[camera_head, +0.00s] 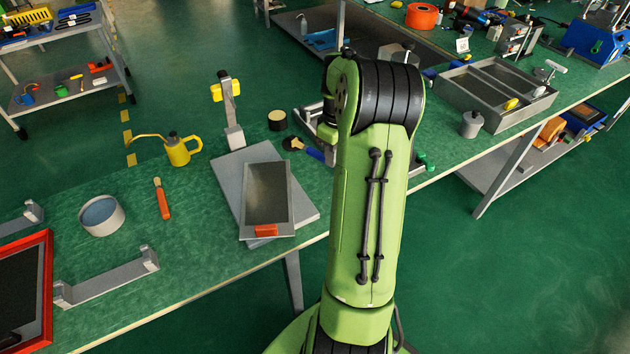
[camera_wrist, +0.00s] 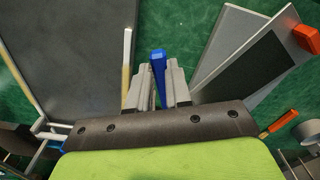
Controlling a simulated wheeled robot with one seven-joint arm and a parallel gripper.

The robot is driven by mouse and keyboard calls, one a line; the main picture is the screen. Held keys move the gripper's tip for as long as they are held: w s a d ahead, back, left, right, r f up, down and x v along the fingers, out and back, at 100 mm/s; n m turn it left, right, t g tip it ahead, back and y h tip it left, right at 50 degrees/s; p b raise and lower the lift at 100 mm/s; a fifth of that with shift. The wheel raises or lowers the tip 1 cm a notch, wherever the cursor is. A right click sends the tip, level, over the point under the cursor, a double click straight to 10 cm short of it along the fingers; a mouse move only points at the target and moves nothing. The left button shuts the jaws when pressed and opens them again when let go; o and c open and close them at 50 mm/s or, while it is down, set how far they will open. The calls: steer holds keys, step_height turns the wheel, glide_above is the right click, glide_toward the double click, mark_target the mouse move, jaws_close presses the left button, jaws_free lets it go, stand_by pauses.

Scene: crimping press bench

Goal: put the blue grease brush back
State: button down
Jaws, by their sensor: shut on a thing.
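The blue grease brush's handle (camera_wrist: 158,68) stands between the two fingers of my gripper (camera_wrist: 157,85) in the wrist view. The fingers are shut on it. The handle points away from the camera, and the bristle end cannot be made out there. In the head view, a blue handle (camera_head: 315,153) with a dark and tan end shows just left of my arm. It appears to be the same brush.
A grey tray (camera_head: 279,211) with an orange tab lies on a grey plate. An orange-handled brush (camera_head: 163,200), round tin (camera_head: 101,229), yellow oil can (camera_head: 178,153) and yellow-topped stand (camera_head: 232,120) stand left. A divided metal tray (camera_head: 540,108) is at right.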

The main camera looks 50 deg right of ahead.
step_height(320, 180, down, 8)
steer(key=shift+r+b, duration=0.15)
steer(key=shift+b, duration=1.05)
steer(key=shift+r, duration=0.15)
